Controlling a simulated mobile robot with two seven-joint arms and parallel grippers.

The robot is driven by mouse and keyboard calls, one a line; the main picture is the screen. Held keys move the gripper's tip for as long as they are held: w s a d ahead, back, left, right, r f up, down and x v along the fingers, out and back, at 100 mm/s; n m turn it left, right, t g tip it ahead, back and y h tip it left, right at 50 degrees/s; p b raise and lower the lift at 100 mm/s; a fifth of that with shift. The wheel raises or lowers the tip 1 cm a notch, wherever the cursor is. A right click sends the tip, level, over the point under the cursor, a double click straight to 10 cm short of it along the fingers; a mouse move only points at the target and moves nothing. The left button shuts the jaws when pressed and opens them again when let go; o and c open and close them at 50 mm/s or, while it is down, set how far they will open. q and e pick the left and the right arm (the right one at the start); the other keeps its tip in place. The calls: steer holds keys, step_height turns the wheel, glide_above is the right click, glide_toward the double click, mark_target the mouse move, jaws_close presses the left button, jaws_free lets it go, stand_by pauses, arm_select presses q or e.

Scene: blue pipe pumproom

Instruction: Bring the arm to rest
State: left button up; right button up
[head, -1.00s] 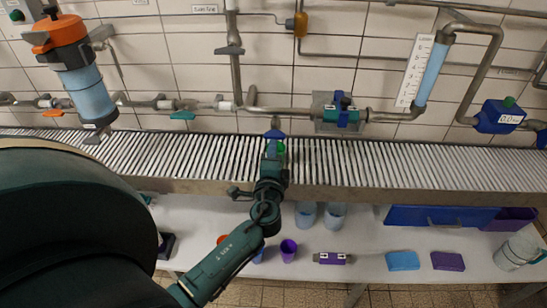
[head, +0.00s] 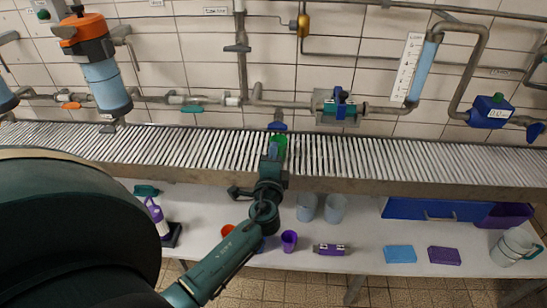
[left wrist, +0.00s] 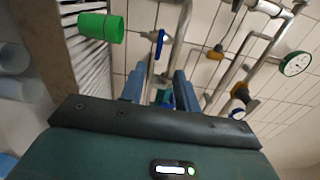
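My left arm reaches in from below in the head view. Its gripper (head: 274,150) is over the ribbed rack. In the left wrist view the two blue fingers of the left gripper (left wrist: 160,88) stand apart with nothing held between them. A green cup (head: 281,141) is on the rack right by the gripper and partly hidden by it. The cup (left wrist: 100,27) also shows in the left wrist view, off to the left of the fingers and clear of them. My right gripper is not in view.
The ribbed rack (head: 400,160) runs along the tiled wall below pipes and valves. A blue-handled valve (head: 277,126) is just beyond the gripper. The white table (head: 365,235) below holds translucent cups (head: 335,208), a purple cup (head: 289,241), blue and purple blocks, and a jug (head: 515,247).

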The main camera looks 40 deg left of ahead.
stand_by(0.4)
arm_select(q)
steer(key=s+d+f+n+g+h+p, duration=0.2)
steer(key=s+d+f+n+h, duration=0.1)
steer(key=s+d+f+h, duration=0.4)
steer(key=s+d+f+n+g+h, duration=0.1)
steer(key=s+d+n+h, duration=0.1)
steer(key=s+d, duration=0.4)
steer(key=s+d+f+n+g+h+p, duration=0.1)
steer(key=s+d+f+n+g+h, duration=0.1)
steer(key=s+d, duration=0.5)
steer(key=shift+s+d+f+n+h, duration=0.25)
steer(key=shift+s+n+h, duration=0.45)
steer(key=shift+s+n, duration=0.45)
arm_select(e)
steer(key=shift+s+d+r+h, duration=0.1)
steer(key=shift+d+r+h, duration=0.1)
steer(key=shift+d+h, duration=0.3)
arm_select(q)
steer(key=shift+w, duration=0.1)
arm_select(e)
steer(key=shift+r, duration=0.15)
